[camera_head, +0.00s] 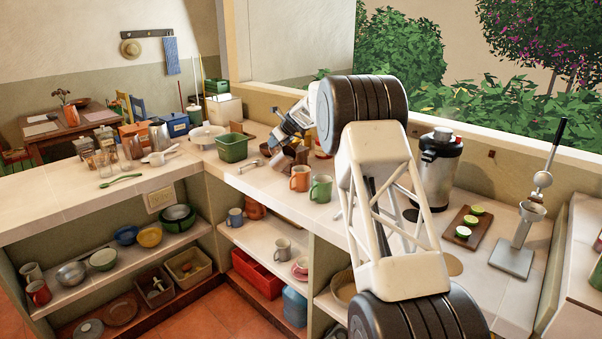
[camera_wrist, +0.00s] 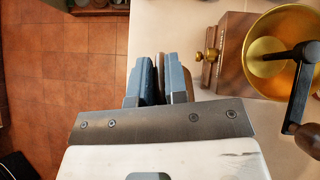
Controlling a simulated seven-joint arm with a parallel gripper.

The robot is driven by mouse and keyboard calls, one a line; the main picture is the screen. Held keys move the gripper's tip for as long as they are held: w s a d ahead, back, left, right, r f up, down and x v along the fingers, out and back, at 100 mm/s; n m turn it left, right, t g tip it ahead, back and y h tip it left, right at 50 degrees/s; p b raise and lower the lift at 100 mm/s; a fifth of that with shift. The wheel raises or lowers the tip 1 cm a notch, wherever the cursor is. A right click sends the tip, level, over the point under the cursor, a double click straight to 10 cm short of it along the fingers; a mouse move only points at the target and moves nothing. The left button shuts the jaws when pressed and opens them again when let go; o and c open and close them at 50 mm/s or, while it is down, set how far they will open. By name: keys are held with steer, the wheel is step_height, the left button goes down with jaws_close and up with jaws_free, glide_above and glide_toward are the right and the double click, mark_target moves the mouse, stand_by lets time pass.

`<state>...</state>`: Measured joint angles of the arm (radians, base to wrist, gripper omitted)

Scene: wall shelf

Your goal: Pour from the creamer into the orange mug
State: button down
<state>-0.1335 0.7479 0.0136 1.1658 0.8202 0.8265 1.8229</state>
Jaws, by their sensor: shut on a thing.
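My gripper (camera_head: 274,139) is above the counter at the back, close to the wooden grinder, and left of and beyond the orange mug. In the wrist view its blue-grey fingers (camera_wrist: 158,65) are shut on a narrow piece, dark with a brownish edge, which I take to be part of the creamer. The orange mug (camera_head: 299,179) stands upright on the counter, apart from my gripper. It is not in the wrist view.
A green mug (camera_head: 320,188) stands right beside the orange mug. The wooden grinder with a brass bowl (camera_wrist: 233,60) and crank is just right of my fingers in the wrist view. A green bin (camera_head: 232,148) stands left, and a steel urn (camera_head: 436,165) right.

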steer(key=shift+w+a+f+h, duration=0.15)
steer(key=shift+f+h, duration=0.05)
steer(key=shift+h, duration=0.1)
steer(key=shift+a+f+g, duration=0.15)
steer(key=shift+f+g, duration=0.05)
steer(key=shift+g, duration=0.1)
stand_by(0.5)
steer(key=shift+w+a+f+h, duration=0.15)
steer(key=shift+w+f+h, duration=0.05)
steer(key=shift+f+h, duration=0.1)
steer(key=shift+w+a+f+g+h+b, duration=0.2)
steer(key=shift+w+a+f+g+h, duration=0.45)
steer(key=shift+a+f+h, duration=0.45)
steer(key=shift+w+a+f+g+h+b, duration=0.2)
steer(key=shift+w+a+f+g+h, duration=0.55)
steer(key=shift+f, duration=0.5)
steer(key=shift+w+a+f+g+h+b, duration=0.2)
steer(key=shift+w+a+f+g+h, duration=0.4)
steer(key=shift+a+f+h, duration=0.55)
steer(key=shift+s+f, duration=0.1)
steer(key=shift+s, duration=0.05)
